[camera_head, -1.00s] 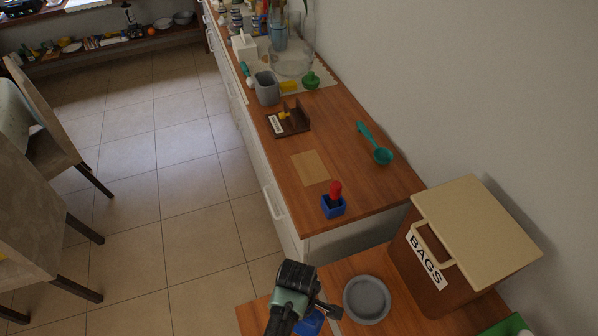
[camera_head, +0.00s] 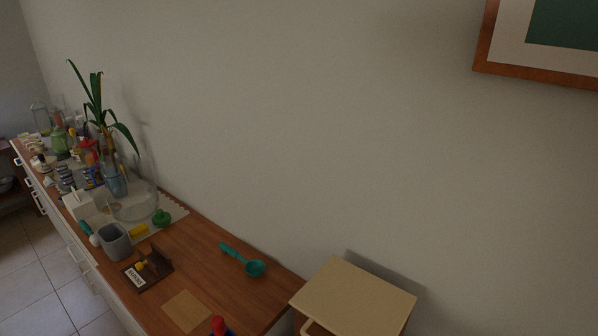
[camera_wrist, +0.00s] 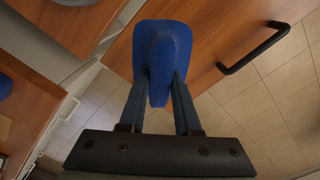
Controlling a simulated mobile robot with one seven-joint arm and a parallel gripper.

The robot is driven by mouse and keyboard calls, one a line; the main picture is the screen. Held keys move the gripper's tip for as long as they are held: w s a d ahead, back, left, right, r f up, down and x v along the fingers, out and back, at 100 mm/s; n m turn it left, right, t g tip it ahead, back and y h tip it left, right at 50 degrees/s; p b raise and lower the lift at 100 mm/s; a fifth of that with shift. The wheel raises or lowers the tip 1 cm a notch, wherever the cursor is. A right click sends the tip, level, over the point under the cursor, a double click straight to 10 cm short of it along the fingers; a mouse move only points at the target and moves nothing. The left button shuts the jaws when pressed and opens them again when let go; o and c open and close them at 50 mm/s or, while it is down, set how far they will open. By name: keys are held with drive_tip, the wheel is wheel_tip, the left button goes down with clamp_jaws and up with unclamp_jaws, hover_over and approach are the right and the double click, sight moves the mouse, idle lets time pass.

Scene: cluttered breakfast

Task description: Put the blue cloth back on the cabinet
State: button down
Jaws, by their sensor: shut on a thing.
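In the wrist view, my gripper (camera_wrist: 160,88) is shut on the blue cloth (camera_wrist: 162,50). The cloth is bunched between the two fingers, and its folds stick out beyond and above the fingertips. It appears held clear of the surfaces behind it. The head view shows neither my gripper nor the cloth. A long cabinet with a wooden top (camera_head: 218,285) and pale drawer fronts runs along the wall in the head view. Behind the cloth in the wrist view is a wooden panel (camera_wrist: 235,30) with a black handle (camera_wrist: 255,50).
On the cabinet top are a tan mat (camera_head: 187,311), a teal ladle (camera_head: 243,262), a dark wooden holder (camera_head: 150,270), a grey cup (camera_head: 115,242) and a red-and-blue item (camera_head: 219,326). A beige-lidded box (camera_head: 352,298) stands at the right. Bare wood surrounds the ladle.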

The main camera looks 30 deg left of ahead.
drive_tip(key=w+d+m+b, duration=0.4)
drive_tip(key=w+d+m, duration=0.4)
drive_tip(key=d, duration=0.4)
drive_tip(key=w+d+m+b, duration=0.5)
drive_tip(key=w+d, duration=0.6)
drive_tip(key=d, duration=0.1)
drive_tip(key=s+d+r+m+b, duration=0.1)
drive_tip(key=s+d+m+b, duration=0.35)
drive_tip(key=d, duration=0.95)
drive_tip(key=s+d+r+m+b, duration=0.1)
drive_tip(key=d+r+m+b, duration=0.1)
drive_tip(key=d+m, duration=0.95)
drive_tip(key=d+f+n, duration=0.1)
drive_tip(key=f, duration=0.2)
drive_tip(key=d+f+n, duration=0.1)
drive_tip(key=f, duration=0.2)
drive_tip(key=d+f+n, duration=0.1)
drive_tip(key=f, duration=0.3)
drive_tip(key=shift+s+d, duration=0.1)
